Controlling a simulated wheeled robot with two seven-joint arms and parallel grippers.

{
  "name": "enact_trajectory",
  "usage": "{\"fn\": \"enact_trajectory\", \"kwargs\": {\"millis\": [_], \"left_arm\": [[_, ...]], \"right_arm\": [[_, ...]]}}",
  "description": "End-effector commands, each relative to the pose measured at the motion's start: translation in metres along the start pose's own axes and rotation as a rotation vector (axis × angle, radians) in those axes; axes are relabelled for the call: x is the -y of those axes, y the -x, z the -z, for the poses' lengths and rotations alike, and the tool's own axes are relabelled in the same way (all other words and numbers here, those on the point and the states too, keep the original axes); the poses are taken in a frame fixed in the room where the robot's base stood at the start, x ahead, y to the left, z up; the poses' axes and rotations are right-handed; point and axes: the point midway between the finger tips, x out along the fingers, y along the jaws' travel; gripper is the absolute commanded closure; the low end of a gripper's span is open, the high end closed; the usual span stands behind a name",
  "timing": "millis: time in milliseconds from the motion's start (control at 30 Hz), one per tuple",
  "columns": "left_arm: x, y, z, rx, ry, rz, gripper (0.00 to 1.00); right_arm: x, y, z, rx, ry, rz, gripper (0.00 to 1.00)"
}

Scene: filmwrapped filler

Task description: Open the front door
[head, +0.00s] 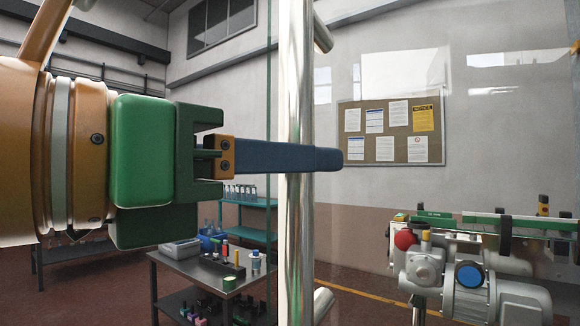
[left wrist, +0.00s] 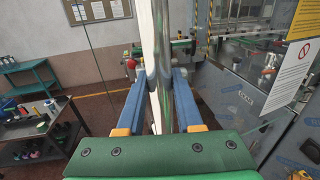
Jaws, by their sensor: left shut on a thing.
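The front door is a clear glass panel (head: 345,240) with a pale upright edge strip (head: 288,240). An upright shiny metal bar handle (head: 301,70) stands along that edge, with short mounts near its top and bottom. My left gripper (head: 330,157) reaches in from the left, and its blue fingers cross the bar at mid-height. In the left wrist view the handle (left wrist: 164,90) runs between the two blue fingers of the left gripper (left wrist: 160,72), which is shut on it. My right gripper is in neither view.
Behind the glass are a notice board (head: 393,130) on the wall and a grey machine with a conveyor (head: 465,285). A metal table (head: 190,270) with bottles and small items stands at lower left, before a teal shelf (head: 250,203).

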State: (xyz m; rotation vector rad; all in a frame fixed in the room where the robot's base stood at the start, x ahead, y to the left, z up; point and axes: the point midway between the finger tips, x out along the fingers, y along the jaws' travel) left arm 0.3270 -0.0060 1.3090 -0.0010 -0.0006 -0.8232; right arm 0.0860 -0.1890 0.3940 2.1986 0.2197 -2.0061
Motion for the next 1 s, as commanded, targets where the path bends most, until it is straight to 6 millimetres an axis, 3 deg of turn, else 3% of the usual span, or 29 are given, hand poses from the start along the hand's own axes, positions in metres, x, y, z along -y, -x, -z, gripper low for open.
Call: {"fn": "enact_trajectory", "kwargs": {"millis": [333, 367, 467, 767, 1000], "left_arm": [[0.000, 0.001, -0.002, 0.006, 0.001, 0.002, 1.00], [0.000, 0.001, -0.002, 0.006, 0.001, 0.002, 0.63], [0.000, 0.001, -0.002, 0.004, 0.001, 0.002, 0.36], [0.000, 0.002, 0.000, 0.001, 0.000, 0.001, 0.36], [0.000, 0.049, 0.001, 0.006, 0.000, -0.001, 0.36]], "right_arm": [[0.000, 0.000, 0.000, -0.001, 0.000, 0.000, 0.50], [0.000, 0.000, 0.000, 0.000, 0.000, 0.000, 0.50], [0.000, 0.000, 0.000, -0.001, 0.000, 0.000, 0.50], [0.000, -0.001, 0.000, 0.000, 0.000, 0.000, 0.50], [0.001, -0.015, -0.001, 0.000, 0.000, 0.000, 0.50]]}}
